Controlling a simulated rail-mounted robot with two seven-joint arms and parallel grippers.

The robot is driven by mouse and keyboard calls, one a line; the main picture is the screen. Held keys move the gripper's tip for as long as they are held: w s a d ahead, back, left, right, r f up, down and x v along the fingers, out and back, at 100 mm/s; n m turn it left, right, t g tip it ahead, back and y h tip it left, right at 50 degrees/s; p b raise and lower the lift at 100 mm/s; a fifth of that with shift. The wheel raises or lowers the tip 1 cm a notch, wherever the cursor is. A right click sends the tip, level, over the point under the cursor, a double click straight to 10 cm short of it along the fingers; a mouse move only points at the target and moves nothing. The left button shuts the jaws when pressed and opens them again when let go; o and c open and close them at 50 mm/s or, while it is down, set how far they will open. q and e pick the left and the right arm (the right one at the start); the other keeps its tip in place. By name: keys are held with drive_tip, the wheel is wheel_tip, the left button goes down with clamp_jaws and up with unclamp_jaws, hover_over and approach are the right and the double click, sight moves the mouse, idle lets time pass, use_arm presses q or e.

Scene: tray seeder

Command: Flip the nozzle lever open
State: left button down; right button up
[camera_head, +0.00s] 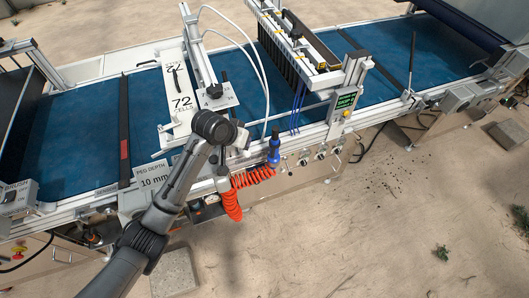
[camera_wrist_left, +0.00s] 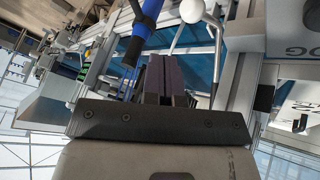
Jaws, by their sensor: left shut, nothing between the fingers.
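My left arm reaches over the front rail of the seeder in the head view, its wrist hiding most of the gripper. In the wrist view my left gripper (camera_wrist_left: 166,62) is shut and empty, its dark fingers pressed together. A blue air nozzle (camera_head: 273,150) hangs at the rail just right of the wrist; a blue handle shows above the fingers in the wrist view (camera_wrist_left: 148,22). A pale round knob (camera_wrist_left: 192,10) lies just beyond the fingertips, to their right; I cannot tell whether it is the nozzle lever. Contact cannot be told. My right gripper is not in view.
A coiled red hose (camera_head: 236,196) hangs below the rail. Several small valves (camera_head: 320,153) sit along the front panel to the right. A white "72 cells" plate (camera_head: 181,103) and the dark nozzle bar (camera_head: 285,45) stand over the blue belt (camera_head: 70,125).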

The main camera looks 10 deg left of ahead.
sight(273, 152)
use_arm(q)
drive_tip(key=shift+d+f+n+h, duration=0.45)
drive_tip(key=shift+d+n+h, duration=0.2)
drive_tip(key=shift+n, duration=0.35)
drive_tip(key=b+x, duration=0.2)
drive_tip(key=x, duration=0.8)
drive_tip(key=shift+s, duration=0.1)
